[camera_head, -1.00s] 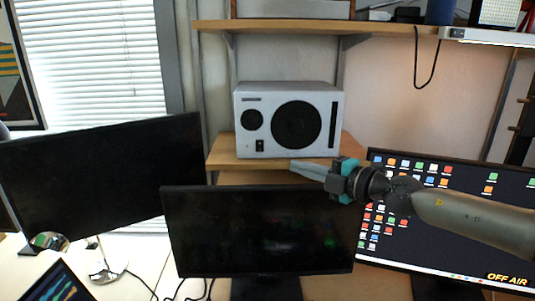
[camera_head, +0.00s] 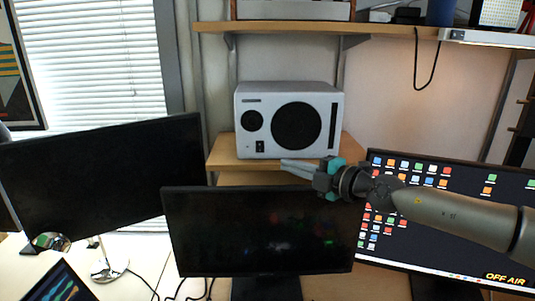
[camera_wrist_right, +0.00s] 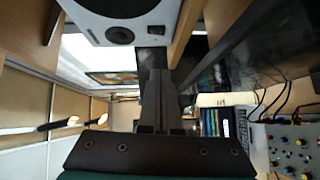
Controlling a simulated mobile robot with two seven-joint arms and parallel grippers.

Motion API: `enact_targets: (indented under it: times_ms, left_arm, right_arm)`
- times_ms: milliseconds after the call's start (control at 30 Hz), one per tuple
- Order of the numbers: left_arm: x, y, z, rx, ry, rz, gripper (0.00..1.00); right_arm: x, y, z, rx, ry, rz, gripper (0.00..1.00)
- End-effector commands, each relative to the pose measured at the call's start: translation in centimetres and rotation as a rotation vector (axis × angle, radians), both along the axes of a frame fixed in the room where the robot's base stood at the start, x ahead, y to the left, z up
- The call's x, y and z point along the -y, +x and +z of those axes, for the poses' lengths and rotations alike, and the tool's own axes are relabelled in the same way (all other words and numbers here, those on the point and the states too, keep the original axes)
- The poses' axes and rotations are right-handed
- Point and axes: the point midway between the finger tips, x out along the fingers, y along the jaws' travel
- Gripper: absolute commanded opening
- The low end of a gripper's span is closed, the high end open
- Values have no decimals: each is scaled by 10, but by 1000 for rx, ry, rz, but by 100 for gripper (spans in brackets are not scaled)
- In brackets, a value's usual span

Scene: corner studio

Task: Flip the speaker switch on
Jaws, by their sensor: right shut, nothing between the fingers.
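The speaker (camera_head: 333,125) is a pale grey box with two black cones, standing on a wooden shelf above the middle monitor. Its switch (camera_head: 260,146) is a small black rocker at the lower left of its front; its position is too small to tell. My right gripper (camera_head: 284,164) is shut and empty, in front of and just below the speaker, to the right of the switch, with its fingers pointing left. In the right wrist view the shut fingers (camera_wrist_right: 160,90) reach up the middle, and part of the speaker (camera_wrist_right: 150,35) shows at the top. My left gripper is out of view.
A dark monitor (camera_head: 258,230) stands below the speaker, another dark monitor (camera_head: 100,170) at left, and a lit monitor (camera_head: 450,215) at right behind my right arm. A wooden shelf (camera_head: 290,27) runs above the speaker. Free air lies in front of the speaker.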

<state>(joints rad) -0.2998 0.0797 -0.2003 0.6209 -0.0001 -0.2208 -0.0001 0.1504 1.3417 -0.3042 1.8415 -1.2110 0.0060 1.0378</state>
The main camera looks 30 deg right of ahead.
Motion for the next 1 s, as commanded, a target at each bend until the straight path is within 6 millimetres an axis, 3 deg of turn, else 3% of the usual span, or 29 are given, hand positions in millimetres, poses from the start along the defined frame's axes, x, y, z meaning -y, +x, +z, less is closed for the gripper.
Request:
enact_targets:
  times_ms: [300, 533, 700, 1000]
  left_arm:
    - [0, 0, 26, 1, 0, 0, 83]
    - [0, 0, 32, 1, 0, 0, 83]
    - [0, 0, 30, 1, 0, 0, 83]
    - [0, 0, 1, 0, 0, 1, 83]
  right_arm:
    - [-10, 23, 3, 1, 3, 4, 0]
    - [-19, 48, -1, 2, 3, 3, 0]
    - [-26, 69, -5, 1, 3, 3, 0]
    - [-13, 93, -12, 0, 3, 1, 0]
